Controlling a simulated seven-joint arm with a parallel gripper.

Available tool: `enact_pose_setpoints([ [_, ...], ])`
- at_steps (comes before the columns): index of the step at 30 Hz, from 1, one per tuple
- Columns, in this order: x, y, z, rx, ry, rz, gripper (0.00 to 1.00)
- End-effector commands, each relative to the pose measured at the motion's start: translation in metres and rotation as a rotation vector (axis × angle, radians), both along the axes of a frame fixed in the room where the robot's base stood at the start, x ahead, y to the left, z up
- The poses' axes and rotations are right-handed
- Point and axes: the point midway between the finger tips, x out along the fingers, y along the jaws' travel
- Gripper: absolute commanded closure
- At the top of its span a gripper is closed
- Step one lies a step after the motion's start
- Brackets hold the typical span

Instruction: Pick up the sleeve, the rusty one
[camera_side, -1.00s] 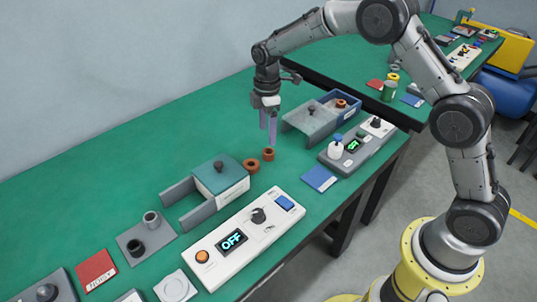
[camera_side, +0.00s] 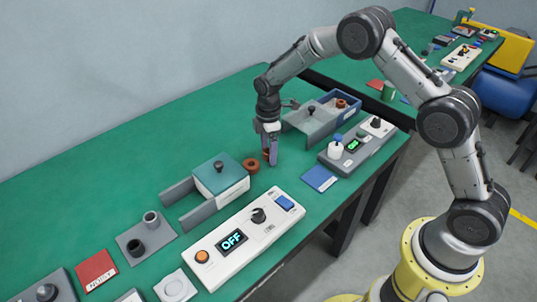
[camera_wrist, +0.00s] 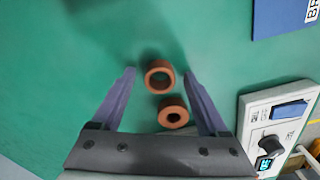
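Two rust-brown ring-shaped parts lie close together on the green bench. The wide-bored, thinner-walled one, seemingly the sleeve (camera_wrist: 150,84), sits between my fingertips in the wrist view. In the side view my fingers mostly hide it. The other, a thick ring (camera_wrist: 173,117) with a small hole, lies just nearer the gripper body in the wrist view and to the left in the side view (camera_side: 251,166). My gripper (camera_wrist: 159,74) is open, with one finger on each side of the sleeve; in the side view it (camera_side: 269,160) points down close to the bench. Finger contact cannot be told.
A grey fixture with a green block (camera_side: 220,175) stands left of the rings, and a white control box reading OFF (camera_side: 231,241) in front. A blue card (camera_side: 319,179) lies to the right. Behind it stands a grey-blue tray (camera_side: 308,124) with another brown ring (camera_side: 341,103).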

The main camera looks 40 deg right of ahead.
Motion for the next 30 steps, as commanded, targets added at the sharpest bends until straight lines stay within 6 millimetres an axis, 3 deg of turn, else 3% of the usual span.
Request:
enact_pose_setpoints([
  [2,0.000,0.000,0.000,0.000,0.000,0.000,0.37],
  [12,0.000,0.000,0.001,0.000,0.000,0.000,0.98],
  [23,0.001,0.000,0.002,0.000,-0.002,0.000,1.00],
  [30,0.001,0.000,0.019,0.000,-0.005,0.000,1.00],
])
